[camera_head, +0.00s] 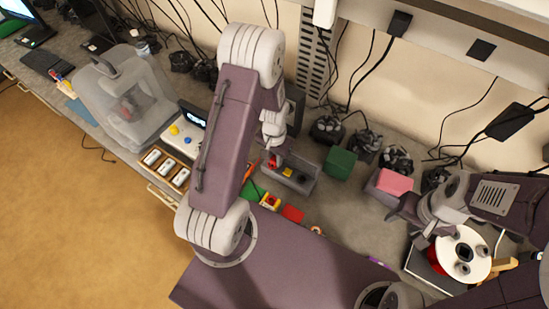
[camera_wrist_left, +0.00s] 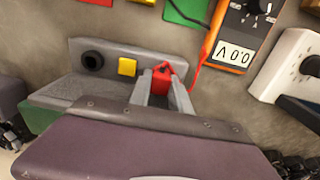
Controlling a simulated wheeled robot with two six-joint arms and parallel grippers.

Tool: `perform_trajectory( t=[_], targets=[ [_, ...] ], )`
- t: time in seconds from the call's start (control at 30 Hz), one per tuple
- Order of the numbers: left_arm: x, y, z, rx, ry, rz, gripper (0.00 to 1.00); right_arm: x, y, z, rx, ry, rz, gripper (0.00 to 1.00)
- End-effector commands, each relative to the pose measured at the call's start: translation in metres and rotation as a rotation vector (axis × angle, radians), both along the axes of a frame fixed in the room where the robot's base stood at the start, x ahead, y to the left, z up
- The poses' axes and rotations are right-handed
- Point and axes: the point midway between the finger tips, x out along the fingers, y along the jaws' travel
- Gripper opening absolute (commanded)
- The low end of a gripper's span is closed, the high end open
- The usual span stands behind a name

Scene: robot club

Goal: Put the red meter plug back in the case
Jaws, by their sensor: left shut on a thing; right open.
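The red meter plug (camera_wrist_left: 162,76) is between the fingers of my left gripper (camera_wrist_left: 164,90), which is shut on it. In the head view the plug (camera_head: 272,164) shows as a small red spot below my left gripper (camera_head: 271,158). The grey case (camera_wrist_left: 120,48) lies behind and left of the plug, with a black round piece (camera_wrist_left: 92,61) and a yellow block (camera_wrist_left: 127,66). The plug overlaps the case's edge in this view; I cannot tell whether they touch. A red lead (camera_wrist_left: 193,80) runs towards the orange meter (camera_wrist_left: 240,38). My right gripper (camera_head: 424,229) is open, far right.
A green box (camera_head: 340,163) and a pink block (camera_head: 394,182) stand right of the case. A white spool (camera_head: 466,252) is near my right gripper. Red and yellow blocks lie in front of the case. A white device (camera_wrist_left: 292,65) stands beside the meter. Cables run along the wall.

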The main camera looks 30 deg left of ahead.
Motion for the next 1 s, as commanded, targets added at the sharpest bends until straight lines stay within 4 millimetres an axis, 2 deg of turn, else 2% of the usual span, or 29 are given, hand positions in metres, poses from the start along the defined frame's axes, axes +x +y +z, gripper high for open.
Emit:
perform_trajectory(
  t=[0.07,0.1,0.17,0.43,0.53,0.8,1.0],
  targets=[
    [-0.001,0.0,-0.001,-0.001,0.003,0.0,0.0,0.0,0.0,0.0,0.0,0.0,0.0,0.5],
    [-0.001,0.0,-0.001,-0.001,0.004,0.0,0.35,0.0,0.0,0.0,0.0,0.0,0.0,0.5],
    [-0.001,0.0,-0.001,-0.001,0.004,0.0,0.49,0.0,0.0,0.0,0.0,0.0,0.0,0.5],
    [-0.001,0.0,-0.001,-0.001,0.003,0.0,0.49,0.0,0.0,0.0,0.0,0.0,0.0,0.5],
    [0.0,0.0,0.006,0.0,0.001,0.0,0.49,0.0,0.0,-0.001,0.0,0.0,0.0,0.5],
    [0.0,0.0,0.063,0.001,-0.002,0.0,0.49,0.0,0.0,-0.005,0.0,0.0,0.0,0.5],
    [0.0,0.0,0.087,-0.001,0.002,0.0,0.49,0.0,0.0,-0.005,0.0,0.0,0.0,0.5]
  ],
)
